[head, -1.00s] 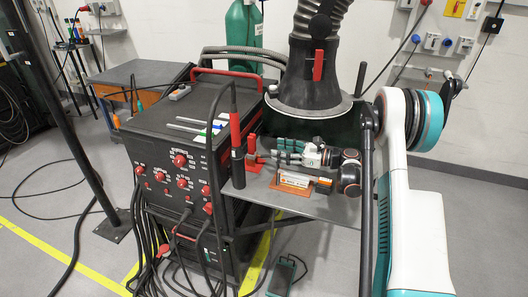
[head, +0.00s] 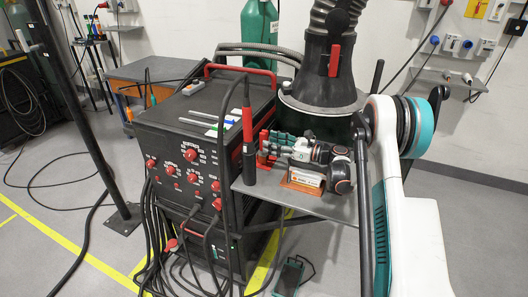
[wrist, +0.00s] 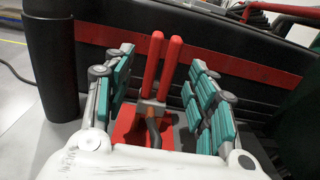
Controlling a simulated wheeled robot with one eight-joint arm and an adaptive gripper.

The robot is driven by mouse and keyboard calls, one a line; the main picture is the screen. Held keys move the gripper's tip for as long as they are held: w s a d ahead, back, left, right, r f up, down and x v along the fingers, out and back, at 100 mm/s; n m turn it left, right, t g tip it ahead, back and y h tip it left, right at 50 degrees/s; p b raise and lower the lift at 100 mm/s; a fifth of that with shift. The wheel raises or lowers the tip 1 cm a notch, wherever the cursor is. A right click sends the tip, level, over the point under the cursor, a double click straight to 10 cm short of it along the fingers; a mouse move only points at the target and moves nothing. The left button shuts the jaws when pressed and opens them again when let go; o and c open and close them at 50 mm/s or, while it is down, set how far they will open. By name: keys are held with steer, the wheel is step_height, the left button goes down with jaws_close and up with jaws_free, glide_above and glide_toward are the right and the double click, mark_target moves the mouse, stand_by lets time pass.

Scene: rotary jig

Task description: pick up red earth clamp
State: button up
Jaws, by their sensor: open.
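The red earth clamp (wrist: 154,66) stands between the open fingers of my gripper (wrist: 160,60) in the wrist view. Its two long red handles point up, and a metal and brown part sits below them. The teal pads are to its left and right, with a visible gap on each side. In the head view my gripper (head: 277,146) reaches left over the small grey shelf (head: 330,207). There only a bit of the red clamp (head: 263,138) shows at the fingertips; the rest is hidden by the fingers.
A black welding machine (head: 180,160) stands just left of the shelf. A black and red torch (head: 248,145) stands upright close to my fingertips. An orange-white block (head: 304,181) lies under my gripper. A large extraction hood (head: 325,85) is behind.

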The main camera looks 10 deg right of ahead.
steer(key=b+x, duration=0.1)
steer(key=x, duration=0.3)
steer(key=shift+r, duration=0.15)
jaws_close()
